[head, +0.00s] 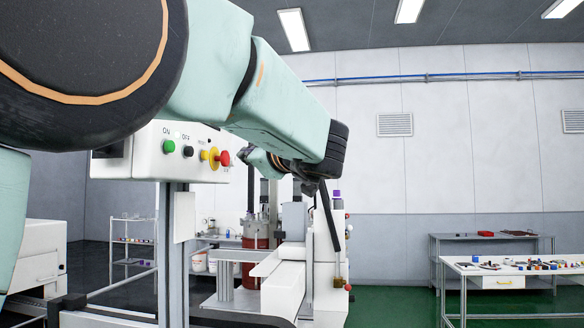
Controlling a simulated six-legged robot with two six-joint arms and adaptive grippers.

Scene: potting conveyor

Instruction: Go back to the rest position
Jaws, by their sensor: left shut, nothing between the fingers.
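My left arm comes in large from the upper left and crosses in front of the control box and the machine. Its left gripper (309,188) is small and dark at the far end of the arm, in front of the white machine. It looks shut, with nothing seen in it. The wrist hides part of it, and I cannot tell how far it is from the machine. My right gripper is not in view.
A control box (150,165) with green, black, yellow and red controls stands close behind my arm. The white machine (325,262) stands at the centre. A workbench (505,281) with small parts is at the right. Green floor lies open between them.

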